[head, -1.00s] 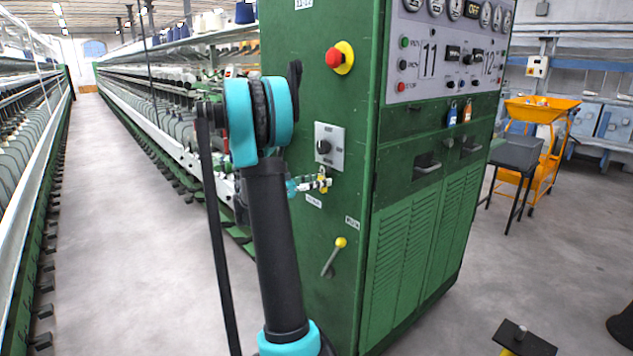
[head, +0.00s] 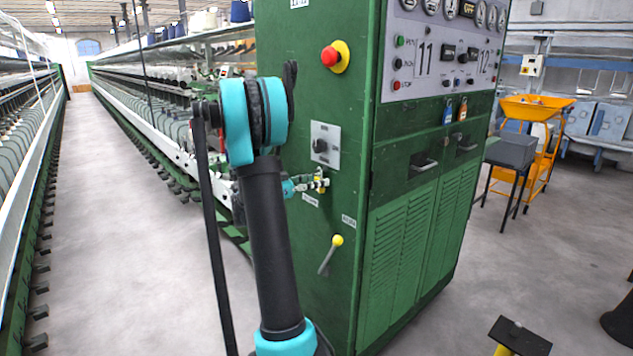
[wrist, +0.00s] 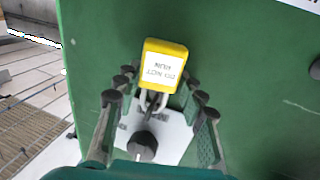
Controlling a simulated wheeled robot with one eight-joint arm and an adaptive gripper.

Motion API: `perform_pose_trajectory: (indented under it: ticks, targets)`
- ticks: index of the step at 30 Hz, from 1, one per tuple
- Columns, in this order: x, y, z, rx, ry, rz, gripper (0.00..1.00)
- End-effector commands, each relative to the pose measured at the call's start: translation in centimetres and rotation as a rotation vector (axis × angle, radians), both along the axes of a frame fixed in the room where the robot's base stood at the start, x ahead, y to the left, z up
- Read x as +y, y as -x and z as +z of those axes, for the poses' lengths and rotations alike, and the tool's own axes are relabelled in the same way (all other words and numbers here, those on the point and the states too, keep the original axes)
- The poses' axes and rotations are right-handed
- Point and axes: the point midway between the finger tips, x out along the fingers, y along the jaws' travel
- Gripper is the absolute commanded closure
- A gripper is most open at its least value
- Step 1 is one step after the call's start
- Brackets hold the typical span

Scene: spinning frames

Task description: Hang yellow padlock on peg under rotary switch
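The yellow padlock (wrist: 165,58) with a white label is in the wrist view, its shackle (wrist: 152,101) pointing toward the rotary switch (wrist: 143,146). A dark peg shows within the shackle, which appears to be around it. My gripper (wrist: 160,77) is open, with one finger on each side of the padlock and small gaps visible between. In the head view, my gripper (head: 309,185) is at the cabinet face just below the rotary switch (head: 320,146). The small yellow padlock (head: 322,187) shows at its fingertips, and the peg is hidden there.
The green cabinet (head: 420,240) carries a red emergency button (head: 330,56) above the switch and a yellow-knobbed lever (head: 337,241) below. Blue and orange padlocks hang on its front. A spinning frame (head: 150,110) runs along the left beside a clear aisle.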

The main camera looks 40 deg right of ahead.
Motion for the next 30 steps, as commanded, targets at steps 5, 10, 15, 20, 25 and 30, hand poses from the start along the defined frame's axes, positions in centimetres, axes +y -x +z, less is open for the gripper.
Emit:
perform_pose_trajectory:
  ticks: [5, 10, 15, 20, 25, 30]
  targets:
    - [-0.2, 0.2, -0.1, -0.001, -0.003, -0.006, 0.41]
    - [-0.1, 0.2, 0.0, 0.0, -0.001, -0.005, 0.41]
    - [0.3, 0.0, 0.0, 0.0, 0.0, -0.003, 0.41]
    - [2.4, -0.4, 0.0, 0.0, 0.0, 0.0, 0.41]
    - [5.8, -1.1, 0.0, 0.0, 0.0, 0.0, 0.41]
    - [9.0, -1.6, -0.1, 0.0, -0.001, -0.001, 0.41]
